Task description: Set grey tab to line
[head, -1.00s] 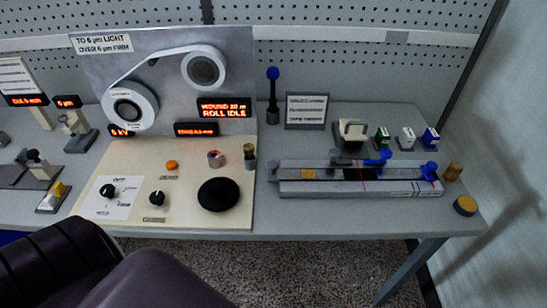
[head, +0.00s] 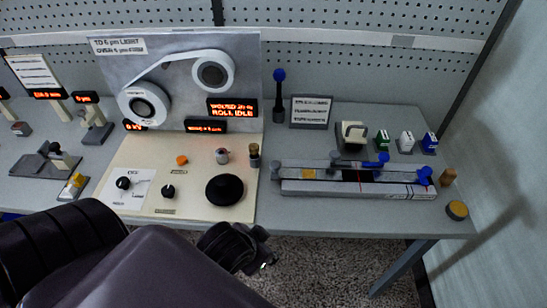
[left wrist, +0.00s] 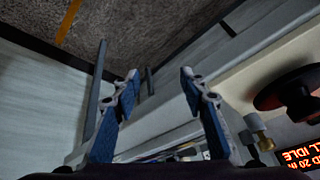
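A long grey fixture (head: 330,189) lies on the right part of the bench, with a thin red line across it near its middle. A small grey piece (head: 335,155) sits at its back edge, left of the line, beside a blue one (head: 383,157); I cannot tell for sure that this grey piece is the tab. My left gripper (head: 262,248) is in front of the bench edge, well short of the fixture. In the left wrist view its two blue-padded fingers (left wrist: 159,75) are spread apart with nothing between them. My right gripper is not in view.
The winding panel, with a black knob (head: 224,190), stands left of the fixture. A tape stand (head: 352,135) and green, white and blue blocks (head: 406,142) stand behind it. Floor shows in front of the bench.

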